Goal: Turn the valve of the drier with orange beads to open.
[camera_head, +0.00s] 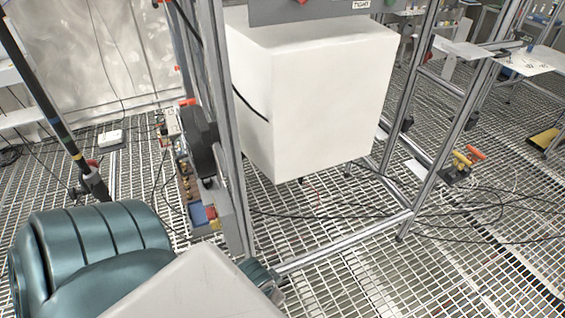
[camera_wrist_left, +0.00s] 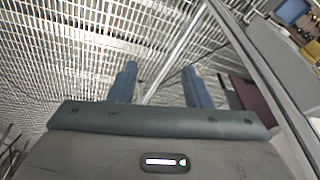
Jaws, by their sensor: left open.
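My left gripper (camera_wrist_left: 161,78) shows in the left wrist view with its two blue fingers wide apart and nothing between them. Behind the fingers are the floor grating and a thin metal rail. In the head view my own arm fills the lower left, and I cannot make out the fingertips there. I cannot make out a drier with orange beads or its valve in either view. My right gripper is in neither view.
A large white box (camera_head: 315,100) is set in an aluminium frame (camera_head: 343,237). A dark wheel-like part (camera_head: 200,140) is at its left. Cables (camera_head: 480,233) and orange-handled items (camera_head: 468,160) lie right on the grated floor. A dark pole (camera_head: 45,85) leans at left.

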